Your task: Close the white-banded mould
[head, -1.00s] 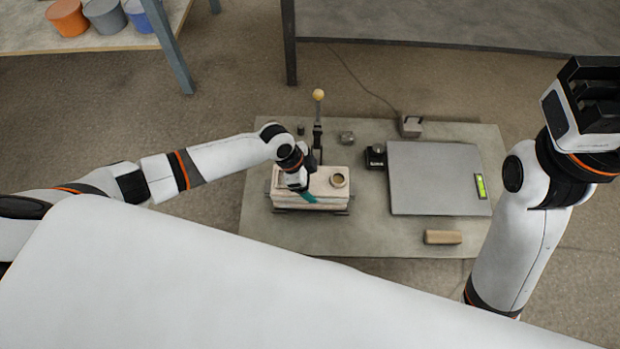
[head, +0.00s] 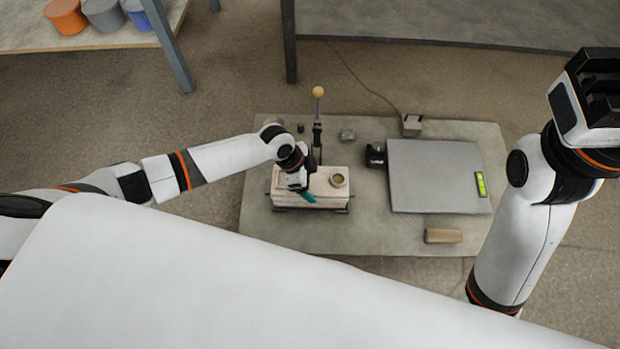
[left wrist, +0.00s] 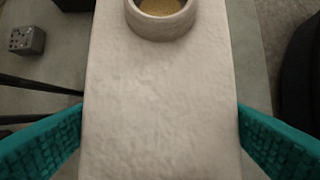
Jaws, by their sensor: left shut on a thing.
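The mould (head: 328,198) is a pale, pinkish-white block on the low grey table. A round collar (head: 338,181) with a tan inside rises from its top right; in the left wrist view the collar (left wrist: 160,18) shows at the top. I cannot make out a white band. My left gripper (head: 307,191) is at the mould's left part, shut on the block. Its teal fingers press the two long sides of the pale block (left wrist: 160,95) in the left wrist view. My right gripper (head: 603,88) is raised at the far right, away from the mould; its finger gap is unclear.
A tan block (head: 443,236) lies in front. The table's front left (head: 270,235) is clear.

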